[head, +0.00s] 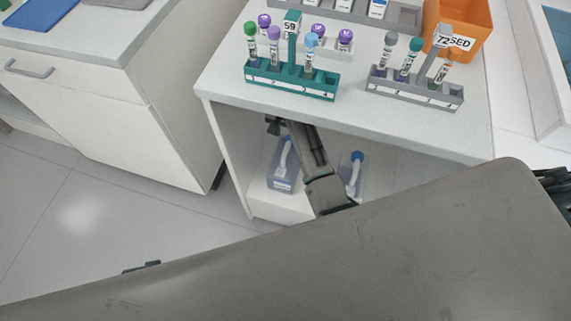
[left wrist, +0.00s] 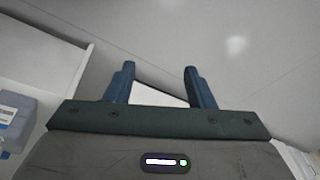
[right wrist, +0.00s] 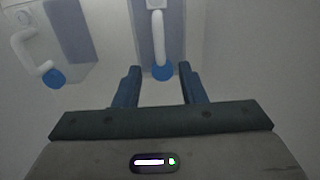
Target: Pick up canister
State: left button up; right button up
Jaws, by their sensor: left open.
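Two translucent canisters with white handles stand on the low shelf under the bench: a left one (head: 280,180) and a right one with a blue cap (head: 357,156). My right gripper (head: 273,125) is above the left canister, under the worktop. In the right wrist view, its fingers (right wrist: 160,67) are open and empty, with one blue-capped canister (right wrist: 174,25) straight ahead and another (right wrist: 72,35) to the left. My left gripper (left wrist: 155,72) is open and empty, facing the floor. In the head view it is mostly hidden behind my own body. A canister (left wrist: 14,118) shows at its left edge.
The bench top (head: 225,75) above the shelf carries a green tube rack (head: 310,90), a grey tube rack (head: 400,92) and an orange bin (head: 470,25). A white cabinet (head: 140,110) stands at left. The floor (head: 110,215) between is clear.

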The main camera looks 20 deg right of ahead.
aim_at(286, 147)
notch_tip(286, 147, down, 10)
jog(key=shift+d+r+b, duration=0.1)
jog(key=shift+b, duration=0.55)
jog(key=shift+f, duration=0.35)
pick_arm(q)
jog(key=r, duration=0.4)
jog(key=shift+w+d+r, duration=0.2)
jog(key=shift+r, duration=0.2)
pick_arm(e)
grip_shut()
pick_arm(q)
jog(key=shift+w, duration=0.1)
pick_arm(e)
jog(key=shift+w+r, duration=0.1)
